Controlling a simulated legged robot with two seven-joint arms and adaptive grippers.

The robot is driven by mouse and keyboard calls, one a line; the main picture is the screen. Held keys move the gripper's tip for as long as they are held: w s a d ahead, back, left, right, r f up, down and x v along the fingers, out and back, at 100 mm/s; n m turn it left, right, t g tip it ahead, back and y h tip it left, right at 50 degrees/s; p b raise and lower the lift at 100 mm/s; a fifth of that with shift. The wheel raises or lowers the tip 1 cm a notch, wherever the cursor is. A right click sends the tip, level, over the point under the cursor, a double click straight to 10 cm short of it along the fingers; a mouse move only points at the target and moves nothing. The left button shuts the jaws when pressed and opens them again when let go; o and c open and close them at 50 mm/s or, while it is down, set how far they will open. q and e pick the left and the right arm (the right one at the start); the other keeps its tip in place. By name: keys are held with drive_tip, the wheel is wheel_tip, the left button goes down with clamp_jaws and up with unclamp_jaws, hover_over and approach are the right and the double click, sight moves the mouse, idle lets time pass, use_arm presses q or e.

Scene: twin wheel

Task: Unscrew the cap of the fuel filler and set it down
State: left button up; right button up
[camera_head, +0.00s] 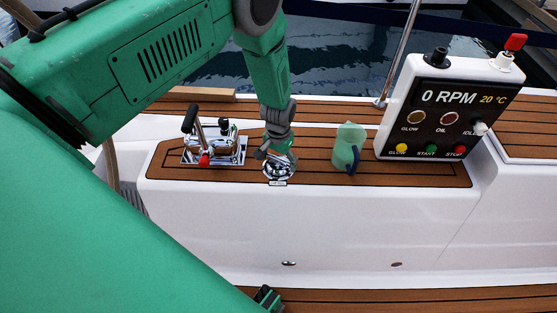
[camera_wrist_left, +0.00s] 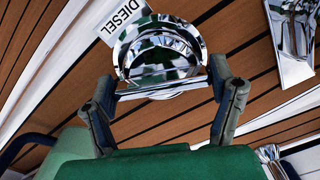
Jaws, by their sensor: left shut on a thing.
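The chrome fuel filler (camera_head: 278,170) is set in the teak-topped ledge, with a small label at its front edge. In the left wrist view the round, shiny cap (camera_wrist_left: 158,50) fills the upper middle, beside a label reading DIESEL (camera_wrist_left: 122,17). My left gripper (camera_head: 277,155) points down at the filler from above. In the left wrist view its two fingers (camera_wrist_left: 163,88) stand on either side of a chrome bar at the near side of the cap and are shut on it. The head view does not show whether the cap is raised from its seat. My right gripper is not in view.
A chrome lever control (camera_head: 213,150) stands left of the filler. A pale green jug (camera_head: 347,147) with a dark blue handle stands to its right. The engine panel (camera_head: 445,110) reads 0 RPM. Bare teak (camera_head: 315,172) lies between filler and jug.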

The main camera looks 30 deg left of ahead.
use_arm(q)
drive_tip(key=shift+d+f+n, duration=0.1)
drive_tip(key=shift+n, duration=0.3)
drive_tip(key=o, duration=1.4)
drive_tip(key=shift+o, duration=0.3)
drive_tip(key=shift+w+f, duration=0.1)
